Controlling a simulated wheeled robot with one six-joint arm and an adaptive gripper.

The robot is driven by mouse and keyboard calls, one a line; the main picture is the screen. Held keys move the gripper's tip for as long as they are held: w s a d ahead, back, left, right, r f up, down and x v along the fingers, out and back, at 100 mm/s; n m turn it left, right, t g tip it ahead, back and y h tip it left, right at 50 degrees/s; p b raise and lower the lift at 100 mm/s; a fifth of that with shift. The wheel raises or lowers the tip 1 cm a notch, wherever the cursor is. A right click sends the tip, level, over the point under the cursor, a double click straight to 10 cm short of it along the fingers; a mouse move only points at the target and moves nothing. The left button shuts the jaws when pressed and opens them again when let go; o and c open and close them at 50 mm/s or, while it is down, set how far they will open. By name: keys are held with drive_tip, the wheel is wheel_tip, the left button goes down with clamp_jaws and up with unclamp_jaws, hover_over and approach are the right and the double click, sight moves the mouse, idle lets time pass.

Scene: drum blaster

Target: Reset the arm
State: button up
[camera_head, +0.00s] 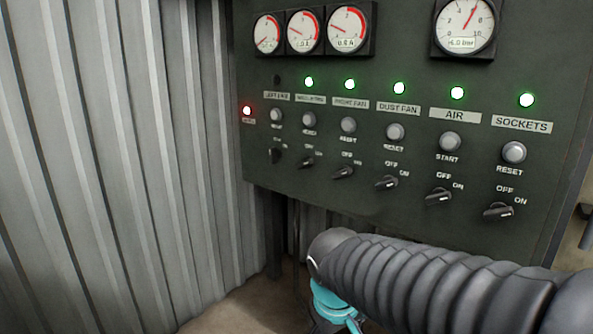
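My arm reaches in from the lower right under a ribbed dark sleeve, in front of and below the control panel (330,105). A teal part of it shows at the bottom, left of the sleeve. My gripper's fingers do not show; they are outside the picture or hidden behind the sleeve. The arm's visible part appears apart from the panel's switches.
The panel has a row of rotary switches (440,197), grey buttons (450,141) and several lit green lamps (457,93). A red lamp (247,111) glows at its left edge. Gauges (348,29) sit on top. A corrugated metal wall (110,150) stands left.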

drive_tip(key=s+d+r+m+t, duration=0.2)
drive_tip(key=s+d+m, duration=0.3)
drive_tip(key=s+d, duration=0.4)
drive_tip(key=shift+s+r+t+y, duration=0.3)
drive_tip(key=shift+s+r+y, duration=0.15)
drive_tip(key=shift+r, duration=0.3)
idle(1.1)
